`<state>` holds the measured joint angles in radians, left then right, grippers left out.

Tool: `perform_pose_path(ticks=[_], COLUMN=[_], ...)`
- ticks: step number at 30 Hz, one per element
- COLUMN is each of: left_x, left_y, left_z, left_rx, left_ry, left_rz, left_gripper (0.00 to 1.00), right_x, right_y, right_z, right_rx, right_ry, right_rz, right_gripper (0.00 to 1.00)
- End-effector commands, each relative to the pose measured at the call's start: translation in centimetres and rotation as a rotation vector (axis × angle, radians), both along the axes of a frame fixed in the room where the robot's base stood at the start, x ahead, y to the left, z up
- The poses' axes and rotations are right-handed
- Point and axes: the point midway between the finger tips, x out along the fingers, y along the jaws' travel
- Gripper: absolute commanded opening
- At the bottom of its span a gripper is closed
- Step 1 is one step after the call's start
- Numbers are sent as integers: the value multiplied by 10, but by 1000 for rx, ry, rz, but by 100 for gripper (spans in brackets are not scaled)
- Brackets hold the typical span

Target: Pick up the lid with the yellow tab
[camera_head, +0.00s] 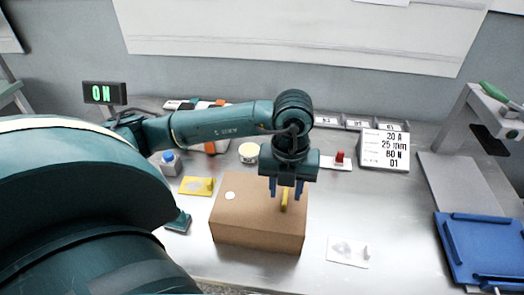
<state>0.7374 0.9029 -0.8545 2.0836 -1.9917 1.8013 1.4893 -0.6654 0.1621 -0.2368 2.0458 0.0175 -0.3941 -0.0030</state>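A brown cardboard-coloured box stands on the grey bench in the middle of the head view, and its flat top is the lid (240,208). A small upright yellow tab (284,202) stands on the right part of the lid. My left gripper (285,191) points down over the tab, its two blue fingers apart, one on each side of it as seen from here. I cannot tell whether the fingers touch the tab or the lid. The gripper body hides the far right part of the lid. My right gripper is not in view.
A yellow plate (196,186) and a blue-button box (169,163) lie left of the box. A white card (348,252) lies front right, a blue tray (482,248) far right. A label sign (385,150) and a lit "ON" display (104,93) stand behind.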

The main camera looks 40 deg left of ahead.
Motion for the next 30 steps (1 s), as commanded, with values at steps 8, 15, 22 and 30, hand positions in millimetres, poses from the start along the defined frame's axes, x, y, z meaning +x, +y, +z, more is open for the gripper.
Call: perform_pose_path(ticks=[8,15,22,30], left_x=[-1,0,0,0], left_y=[0,0,0,0], left_z=[-24,-24,-24,-24], left_rx=[0,-1,-1,-1], left_ry=[0,-1,-1,-1], left_rz=[-1,-1,-1,-1], left_gripper=[36,31,12,0], right_x=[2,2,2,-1], right_y=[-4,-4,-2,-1], right_z=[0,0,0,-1], right_rx=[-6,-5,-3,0], right_ry=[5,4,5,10], right_rz=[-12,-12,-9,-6], right_gripper=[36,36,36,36])
